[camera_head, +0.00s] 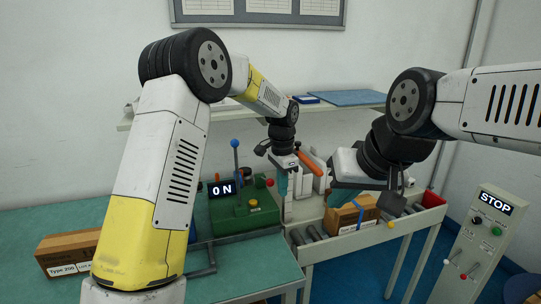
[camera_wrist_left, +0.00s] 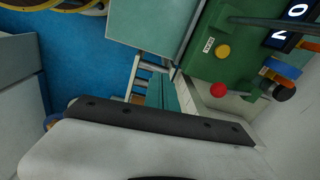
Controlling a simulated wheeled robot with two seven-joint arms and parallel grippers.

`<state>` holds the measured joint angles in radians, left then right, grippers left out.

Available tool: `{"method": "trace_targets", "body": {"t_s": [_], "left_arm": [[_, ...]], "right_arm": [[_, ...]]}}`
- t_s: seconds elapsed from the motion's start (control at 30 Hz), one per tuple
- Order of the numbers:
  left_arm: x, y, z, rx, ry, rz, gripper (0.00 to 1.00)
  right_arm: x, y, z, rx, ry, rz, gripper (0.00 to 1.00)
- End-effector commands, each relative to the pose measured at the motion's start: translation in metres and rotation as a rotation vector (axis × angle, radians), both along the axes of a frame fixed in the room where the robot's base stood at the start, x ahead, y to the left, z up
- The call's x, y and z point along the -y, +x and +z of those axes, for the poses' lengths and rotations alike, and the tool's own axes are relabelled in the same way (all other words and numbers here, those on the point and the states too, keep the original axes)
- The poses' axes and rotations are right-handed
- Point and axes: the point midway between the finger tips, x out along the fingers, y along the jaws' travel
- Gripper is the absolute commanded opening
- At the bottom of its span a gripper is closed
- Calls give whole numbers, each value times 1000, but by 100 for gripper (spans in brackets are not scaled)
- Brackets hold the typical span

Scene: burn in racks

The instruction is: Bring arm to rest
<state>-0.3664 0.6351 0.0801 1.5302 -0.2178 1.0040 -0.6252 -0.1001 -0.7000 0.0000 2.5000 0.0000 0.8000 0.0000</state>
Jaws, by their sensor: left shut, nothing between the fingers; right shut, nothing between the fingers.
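My left arm comes in from the left and bends over at the elbow. Its left gripper (camera_head: 283,184) points down between the green machine and the roller conveyor, shut with nothing held.
A brown labelled box (camera_head: 66,248) lies on the teal table (camera_head: 40,220). A STOP panel (camera_head: 490,225) stands right. A shelf (camera_head: 345,97) runs behind.

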Motion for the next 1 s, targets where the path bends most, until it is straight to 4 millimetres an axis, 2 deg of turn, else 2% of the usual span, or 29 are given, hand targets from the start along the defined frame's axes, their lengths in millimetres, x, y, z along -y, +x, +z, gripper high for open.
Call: {"method": "trace_targets", "body": {"t_s": [0.03, 0.2, 0.33, 0.5, 0.63, 0.8, 0.9, 1.0], "left_arm": [[-17, -7, 26, 27, -18, 54, 0], [-68, -46, 88, 92, -83, 253, 0], [-105, -83, 124, 140, -139, 403, 0], [-146, -140, 155, 198, -220, 599, 0], [-171, -186, 166, 240, -290, 748, 0], [-193, -241, 166, 286, -383, 925, 0], [-200, -264, 162, 305, -428, 1001, 0], [-203, -278, 157, 315, -458, 1049, 0]], "right_arm": [[0, 0, 0, 0, 0, 0, 0], [0, 0, 0, 0, 0, 0, 0], [0, 0, 0, 0, 0, 0, 0], [0, 0, 0, 0, 0, 0, 0], [0, 0, 0, 0, 0, 0, 0], [0, 0, 0, 0, 0, 0, 0], [0, 0, 0, 0, 0, 0, 0], [0, 0, 0, 0, 0, 0, 0]]}}
